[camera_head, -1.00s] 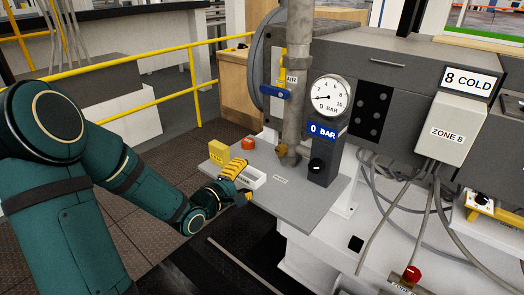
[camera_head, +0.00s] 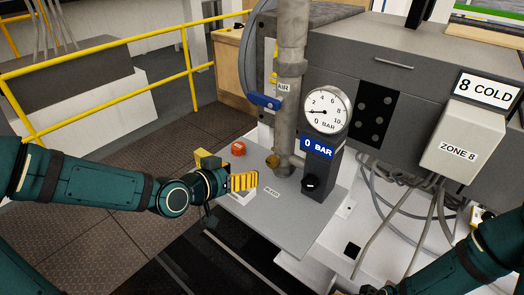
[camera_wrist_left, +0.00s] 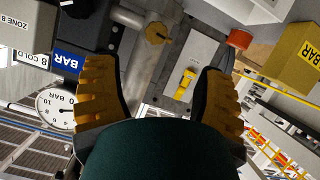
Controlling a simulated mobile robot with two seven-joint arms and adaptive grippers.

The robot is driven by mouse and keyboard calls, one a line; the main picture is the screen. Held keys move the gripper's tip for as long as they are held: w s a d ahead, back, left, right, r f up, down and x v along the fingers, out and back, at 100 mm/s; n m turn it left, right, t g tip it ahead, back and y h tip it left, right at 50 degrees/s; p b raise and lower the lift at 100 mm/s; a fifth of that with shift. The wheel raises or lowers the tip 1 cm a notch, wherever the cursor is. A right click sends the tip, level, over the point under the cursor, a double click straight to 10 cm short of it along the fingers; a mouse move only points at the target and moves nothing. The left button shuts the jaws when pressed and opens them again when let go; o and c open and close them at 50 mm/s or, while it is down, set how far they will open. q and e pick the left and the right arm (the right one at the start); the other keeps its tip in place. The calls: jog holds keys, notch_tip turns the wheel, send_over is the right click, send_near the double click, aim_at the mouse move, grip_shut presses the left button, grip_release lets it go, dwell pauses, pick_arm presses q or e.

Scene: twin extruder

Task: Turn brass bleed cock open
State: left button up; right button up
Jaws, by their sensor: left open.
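The brass bleed cock (camera_head: 272,160) is a small brass knob on the side of the grey vertical pipe (camera_head: 290,90), low above a grey plate. A label (camera_head: 272,191) lies on the plate in front of it. My left gripper (camera_head: 243,181) is open, with yellow-padded fingers, left of and nearer than the cock, apart from it. In the left wrist view the cock (camera_wrist_left: 157,33) shows beyond the gap between the open fingers (camera_wrist_left: 158,85), with nothing between them.
A gauge (camera_head: 326,109) on a dark post with a black knob stands right of the cock. A blue air-valve handle (camera_head: 265,102) is above. An orange cap (camera_head: 238,149) and yellow block (camera_head: 208,160) are behind my gripper.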

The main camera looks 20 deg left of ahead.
aim_at(270, 162)
pick_arm(q)
jog(key=shift+m, duration=0.7)
jog(key=b+x, duration=0.7)
jog(key=b, duration=0.1)
jog(key=shift+w+d, duration=0.35)
jog(key=shift+d, duration=0.05)
jog(key=b+x, duration=0.3)
jog(key=shift+r, duration=0.1)
jog(key=shift+b+x, duration=0.75)
jog(key=shift+x, duration=0.55)
pick_arm(e)
notch_tip(270, 162, down, 12)
jog(key=shift+s+a+f+g, duration=0.25)
jog(key=shift+s+a+g, duration=0.05)
jog(key=shift+s+a, duration=0.15)
pick_arm(q)
jog(key=shift+r, duration=0.1)
jog(key=c, duration=1.2)
pick_arm(e)
jog(key=shift+r, duration=0.1)
